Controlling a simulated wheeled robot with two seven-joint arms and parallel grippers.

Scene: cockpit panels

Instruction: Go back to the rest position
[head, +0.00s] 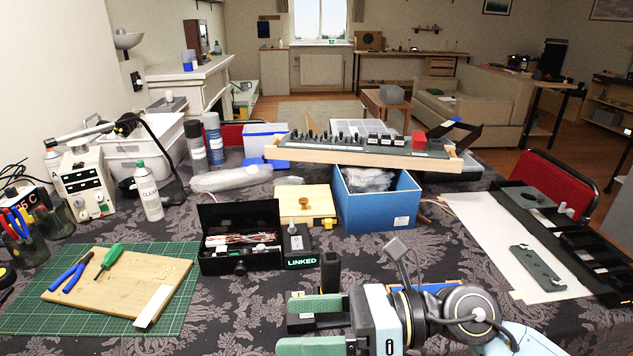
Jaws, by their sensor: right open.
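My right gripper (292,326) is at the bottom middle of the head view, its arm coming in from the lower right. Its two green-padded fingers are apart, with nothing visible between them. A small dark device (330,275) stands just beyond the upper finger, partly hidden by it; I cannot tell whether they touch. My left gripper is not in view.
A black open box (240,262) and a "LINKED" unit (302,262) stand beyond the gripper. A blue box (376,212) lies under a long switch panel (360,152). A green cutting mat (30,315) is at left. Black trays (590,235) are at right.

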